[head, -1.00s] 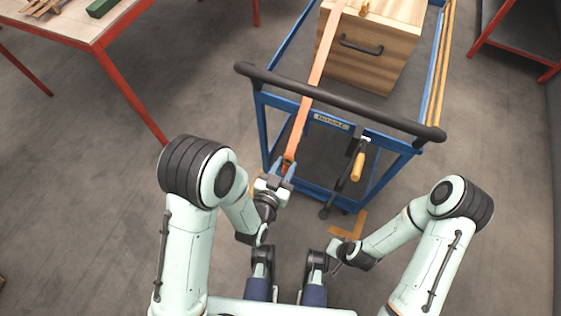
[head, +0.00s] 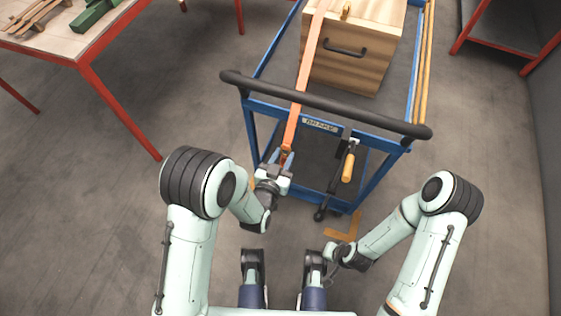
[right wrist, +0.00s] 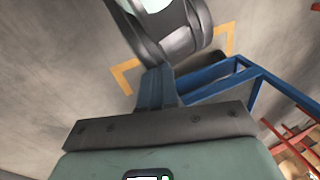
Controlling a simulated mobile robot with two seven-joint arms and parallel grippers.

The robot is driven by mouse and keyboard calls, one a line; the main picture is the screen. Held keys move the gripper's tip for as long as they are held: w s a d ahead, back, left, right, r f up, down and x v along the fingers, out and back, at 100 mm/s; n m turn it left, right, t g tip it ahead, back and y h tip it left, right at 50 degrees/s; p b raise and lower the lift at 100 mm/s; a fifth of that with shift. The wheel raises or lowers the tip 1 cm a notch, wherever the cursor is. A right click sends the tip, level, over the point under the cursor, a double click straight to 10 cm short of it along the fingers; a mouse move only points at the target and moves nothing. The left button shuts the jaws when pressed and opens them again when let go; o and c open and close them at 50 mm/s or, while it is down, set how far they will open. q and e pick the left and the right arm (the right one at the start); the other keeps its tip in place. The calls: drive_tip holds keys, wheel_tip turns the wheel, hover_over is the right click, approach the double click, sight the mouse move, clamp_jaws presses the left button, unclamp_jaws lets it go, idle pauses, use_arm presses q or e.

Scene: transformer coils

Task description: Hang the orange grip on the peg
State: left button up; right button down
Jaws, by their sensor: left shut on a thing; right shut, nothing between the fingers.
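An orange strap (head: 299,95) runs from the wooden crate over the cart's black push bar down to my left gripper (head: 284,163). My left gripper is shut on its lower end at the cart's front left; the gripped part is mostly hidden. A separate orange-yellow grip (head: 348,168) on a black lever hangs at the cart's front, right of my left gripper and apart from it. I cannot make out a peg for certain. My right gripper (head: 332,251) is low in front of the cart, shut and empty; its blue-grey fingers (right wrist: 155,88) show in the right wrist view.
The blue cart (head: 385,172) with its black push bar (head: 325,104) stands ahead, carrying the wooden crate (head: 352,65). A red-legged table (head: 79,58) is at the upper left, a red-framed rack (head: 490,52) at the upper right. Floor is clear on both sides.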

sight(287, 148)
use_arm(q)
drive_tip(key=b+x, duration=0.1)
drive_tip(key=x, duration=0.3)
drive_tip(key=shift+w+r, duration=0.1)
drive_tip(key=shift+w, duration=0.15)
use_arm(e)
drive_tip(key=shift+w+d+f+t, duration=0.15)
drive_tip(key=shift+w+d+f, duration=0.15)
drive_tip(key=shift+w, duration=0.15)
drive_tip(key=shift+w+d+f+t, duration=0.15)
drive_tip(key=shift+w+f, duration=0.15)
drive_tip(key=shift+w, duration=0.1)
use_arm(q)
drive_tip(key=shift+d, duration=0.1)
drive_tip(key=o, duration=1.1)
drive_tip(key=shift+o, duration=0.2)
